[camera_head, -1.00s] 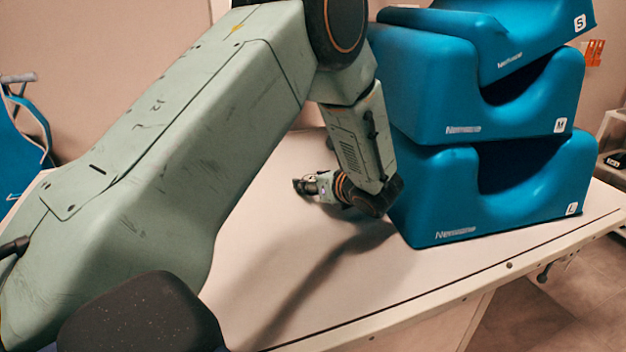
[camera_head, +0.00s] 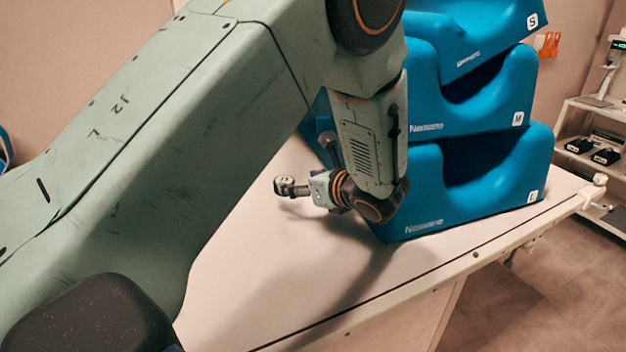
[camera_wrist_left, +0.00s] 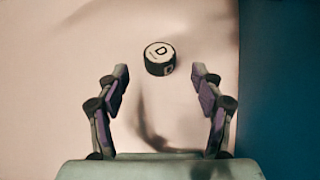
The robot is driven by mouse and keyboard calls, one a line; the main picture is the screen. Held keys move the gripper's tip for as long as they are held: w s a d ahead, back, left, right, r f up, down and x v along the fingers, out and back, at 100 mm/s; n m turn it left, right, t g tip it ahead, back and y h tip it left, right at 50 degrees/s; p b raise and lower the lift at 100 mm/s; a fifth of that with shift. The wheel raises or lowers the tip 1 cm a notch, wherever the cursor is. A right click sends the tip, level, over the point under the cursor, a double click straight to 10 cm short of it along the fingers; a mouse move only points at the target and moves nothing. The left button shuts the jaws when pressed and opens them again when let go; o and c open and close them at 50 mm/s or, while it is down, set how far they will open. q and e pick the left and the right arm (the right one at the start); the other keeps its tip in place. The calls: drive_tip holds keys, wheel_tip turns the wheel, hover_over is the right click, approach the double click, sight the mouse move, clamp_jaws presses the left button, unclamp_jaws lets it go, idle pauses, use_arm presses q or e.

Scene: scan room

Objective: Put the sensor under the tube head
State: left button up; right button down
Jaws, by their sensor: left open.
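The sensor appears to be the small round puck (camera_wrist_left: 159,59) with a white top marked D and dark sides. In the left wrist view it lies flat on the pale table top (camera_wrist_left: 65,60), just beyond the fingertips and roughly centred between them. My left gripper (camera_head: 293,187) is open and low over the table (camera_head: 225,285) in the head view. It also shows in the wrist view, its fingers spread (camera_wrist_left: 160,75) with nothing held. In the head view the puck is hard to separate from the small fingers. The tube head and my right gripper are not in view.
A stack of blue cradle-shaped blocks (camera_head: 465,190) stands close to the right of my left wrist; a dark blue surface (camera_wrist_left: 280,90) fills the wrist view's right side. A shelf (camera_head: 575,160) with black boxes stands far right. The table is clear at the front left.

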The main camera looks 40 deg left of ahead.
use_arm(q)
drive_tip(key=shift+p+v, duration=0.3)
drive_tip(key=shift+v, duration=1.85)
drive_tip(key=shift+a+f, duration=0.1)
